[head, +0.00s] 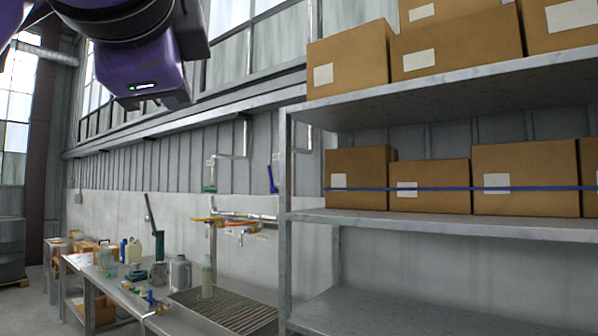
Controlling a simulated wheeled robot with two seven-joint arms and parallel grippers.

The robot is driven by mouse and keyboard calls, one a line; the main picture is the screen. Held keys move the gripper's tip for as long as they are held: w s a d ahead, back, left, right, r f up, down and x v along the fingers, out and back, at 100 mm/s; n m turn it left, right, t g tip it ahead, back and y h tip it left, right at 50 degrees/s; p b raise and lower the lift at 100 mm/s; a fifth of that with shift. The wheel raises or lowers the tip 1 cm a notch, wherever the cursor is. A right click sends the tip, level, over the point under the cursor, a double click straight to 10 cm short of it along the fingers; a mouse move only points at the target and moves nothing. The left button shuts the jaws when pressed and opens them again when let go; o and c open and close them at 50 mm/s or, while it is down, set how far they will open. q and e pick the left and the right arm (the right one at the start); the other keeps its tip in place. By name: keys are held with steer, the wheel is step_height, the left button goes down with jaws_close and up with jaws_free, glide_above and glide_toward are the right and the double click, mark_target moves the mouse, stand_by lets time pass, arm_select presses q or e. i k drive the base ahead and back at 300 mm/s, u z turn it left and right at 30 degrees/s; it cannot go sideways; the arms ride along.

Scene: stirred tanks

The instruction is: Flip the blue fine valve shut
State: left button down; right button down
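A blue lever handle (272,179) stands upright near the wall pipes, just left of the shelf's front post. It looks like the blue valve, but its body and label are too small to make out. A green handle (209,189) sits on the upright pipe to its left. Orange and yellow levers (209,220) lie along the lower pipe. A purple and black link of my arm hangs at the top left, far from the valves in the picture. Neither gripper's fingers show.
A metal shelf (440,219) with cardboard boxes (356,179) fills the right side, close to the blue lever. Below the pipes is a steel bench with a slatted grate (237,314), a pale bottle (207,278), a grey can (180,273) and other bottles.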

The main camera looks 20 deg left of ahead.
mark_target(271, 177)
steer(key=u, duration=0.3)
steer(key=i, duration=0.35)
steer(key=u, duration=0.9)
steer(key=i, duration=1.6)
steer(key=z, duration=1.05)
steer(key=i, duration=0.45)
steer(key=z, duration=0.55)
